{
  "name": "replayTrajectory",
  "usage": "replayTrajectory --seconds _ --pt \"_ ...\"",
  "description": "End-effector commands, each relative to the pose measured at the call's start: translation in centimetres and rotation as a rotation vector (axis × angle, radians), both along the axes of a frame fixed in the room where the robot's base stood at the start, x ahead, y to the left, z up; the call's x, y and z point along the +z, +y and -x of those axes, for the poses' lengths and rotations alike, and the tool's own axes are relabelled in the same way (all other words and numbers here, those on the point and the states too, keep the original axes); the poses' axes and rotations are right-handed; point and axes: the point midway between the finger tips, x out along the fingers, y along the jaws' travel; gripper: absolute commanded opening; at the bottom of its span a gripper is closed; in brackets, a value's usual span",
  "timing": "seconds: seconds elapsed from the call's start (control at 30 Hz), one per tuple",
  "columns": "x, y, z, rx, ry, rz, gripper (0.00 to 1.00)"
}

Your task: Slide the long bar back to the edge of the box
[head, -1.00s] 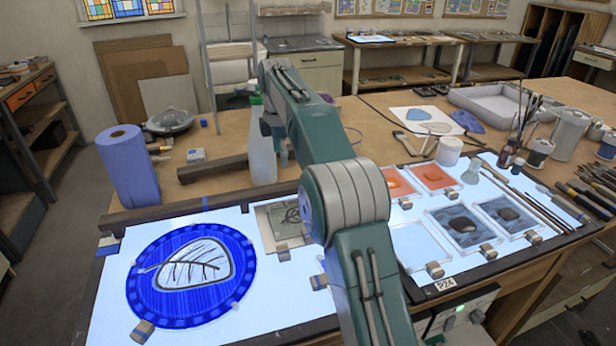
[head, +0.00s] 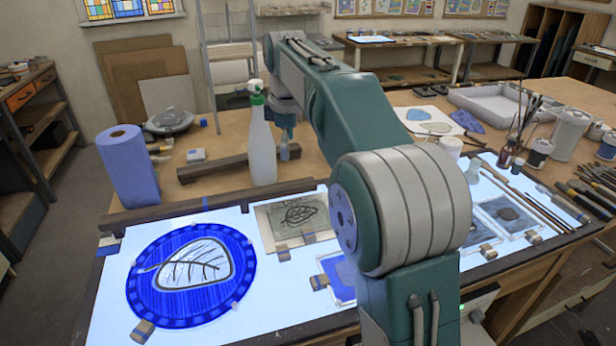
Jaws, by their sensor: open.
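A long dark brown bar (head: 210,206) lies along the back-left edge of the glowing light box (head: 110,280). A second, shorter-looking dark bar (head: 212,168) lies on the table behind it; its right part passes behind the spray bottle (head: 262,145). My gripper (head: 285,152) is small in the head view, pointing down just right of the bottle, near the right end of that rear bar. It is open. Whether it touches the bar cannot be told. My arm hides the middle of the light box and its back edge.
A blue round glass panel (head: 190,302) with a leaf lies on the box's left side. A leaf-painted tile (head: 262,232) and small clamp blocks lie beside it. A blue paper roll (head: 128,165) stands at left. Brushes and jars crowd the right.

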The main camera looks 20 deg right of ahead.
Motion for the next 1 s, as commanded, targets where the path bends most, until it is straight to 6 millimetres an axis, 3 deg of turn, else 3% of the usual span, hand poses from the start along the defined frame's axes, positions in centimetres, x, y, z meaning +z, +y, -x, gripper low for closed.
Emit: replayTrajectory --seconds 0.4,1.0 --pt "1.7 0.0 5.7 -0.22 -0.071 -0.033 0.91" --pt "1.4 0.1 13.7 -0.508 -0.159 -0.103 0.91"
